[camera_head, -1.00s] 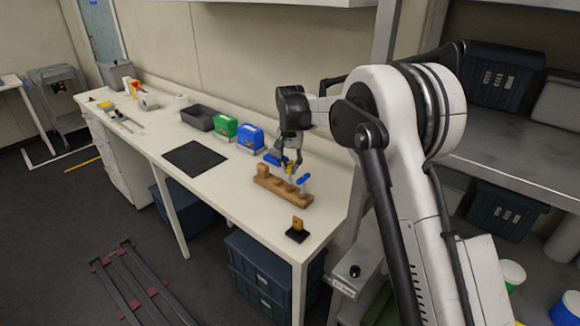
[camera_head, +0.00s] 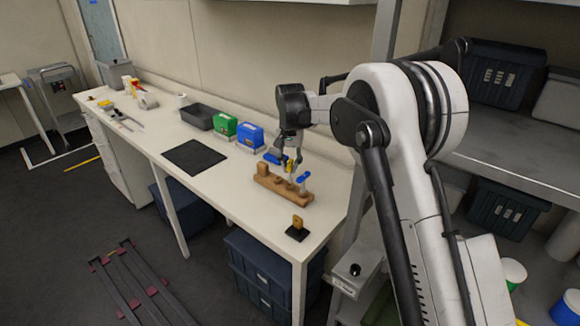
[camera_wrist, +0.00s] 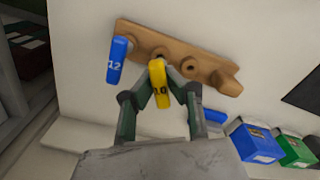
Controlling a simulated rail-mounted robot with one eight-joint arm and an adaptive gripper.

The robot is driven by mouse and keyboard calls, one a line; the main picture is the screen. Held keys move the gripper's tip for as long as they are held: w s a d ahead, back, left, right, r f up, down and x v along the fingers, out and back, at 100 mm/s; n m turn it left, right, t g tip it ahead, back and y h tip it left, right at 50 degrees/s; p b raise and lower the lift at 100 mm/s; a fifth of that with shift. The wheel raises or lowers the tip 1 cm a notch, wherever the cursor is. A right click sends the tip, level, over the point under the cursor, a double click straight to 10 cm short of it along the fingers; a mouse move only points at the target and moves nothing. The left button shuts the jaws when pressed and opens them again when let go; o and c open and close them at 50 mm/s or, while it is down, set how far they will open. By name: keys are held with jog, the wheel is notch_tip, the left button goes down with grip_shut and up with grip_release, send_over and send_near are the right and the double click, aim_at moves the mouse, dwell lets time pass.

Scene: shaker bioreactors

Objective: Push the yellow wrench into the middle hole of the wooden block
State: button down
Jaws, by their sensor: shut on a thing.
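The wooden block (camera_head: 264,181) lies on the white bench, with several holes along its top; it also shows in the wrist view (camera_wrist: 205,62). The yellow wrench (camera_wrist: 160,88), marked 10, is held between the fingertips of my gripper (camera_wrist: 160,80), which is shut on it. In the head view my gripper (camera_head: 291,166) points down over the block. The wrench's far end is at the middle hole (camera_wrist: 159,53); how deep it sits cannot be seen. A blue wrench (camera_wrist: 116,62), marked 12, stands in the block's hole at the left of the wrist view.
A blue box (camera_head: 250,136), a green box (camera_head: 224,125) and a grey tray (camera_head: 199,116) stand at the back. A black mat (camera_head: 194,157) lies left of the block. A small black-based holder (camera_head: 297,230) stands near the front edge. Another blue object (camera_head: 272,158) lies behind the block.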

jog(key=shift+f+b, duration=0.85)
jog(key=shift+f, duration=0.3)
dwell(1.2)
jog(key=c, duration=1.8)
grip_release()
jog(key=shift+o, duration=0.2)
